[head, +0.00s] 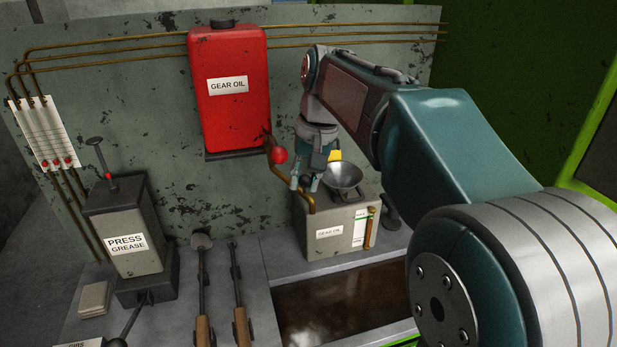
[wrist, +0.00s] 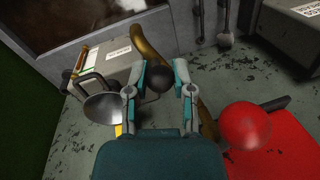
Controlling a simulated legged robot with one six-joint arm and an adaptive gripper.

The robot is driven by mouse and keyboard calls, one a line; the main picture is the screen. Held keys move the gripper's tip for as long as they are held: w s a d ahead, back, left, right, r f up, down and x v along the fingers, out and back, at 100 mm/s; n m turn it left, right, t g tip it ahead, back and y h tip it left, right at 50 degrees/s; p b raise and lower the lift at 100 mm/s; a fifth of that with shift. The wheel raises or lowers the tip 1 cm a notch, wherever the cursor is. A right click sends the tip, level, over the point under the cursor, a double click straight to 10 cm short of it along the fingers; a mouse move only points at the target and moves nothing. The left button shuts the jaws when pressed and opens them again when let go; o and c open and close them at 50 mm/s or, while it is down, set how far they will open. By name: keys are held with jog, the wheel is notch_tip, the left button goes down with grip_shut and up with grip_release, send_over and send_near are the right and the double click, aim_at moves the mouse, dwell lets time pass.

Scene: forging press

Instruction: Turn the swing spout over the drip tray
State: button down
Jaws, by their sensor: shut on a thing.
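The swing spout (head: 282,178) is a bent brass pipe below the red gear oil tank (head: 228,90). In the wrist view the spout (wrist: 149,42) passes behind my gripper (wrist: 158,80), which is shut on a black ball knob (wrist: 157,79). In the head view my gripper (head: 305,183) is at the spout and the knob is hidden. The drip tray appears to be the dark brown-filled recess (head: 335,300) in the bench front, also in the wrist view (wrist: 70,22).
A red ball (head: 279,155) on the tank valve is close left of my gripper. The grey can (head: 325,235) stands just below right. A press grease pump (head: 125,235) and two long-handled tools (head: 203,285) are at left. Space above the tray is clear.

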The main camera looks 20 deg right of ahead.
jog(key=shift+f, duration=0.1)
jog(key=shift+c, duration=2.3)
grip_release()
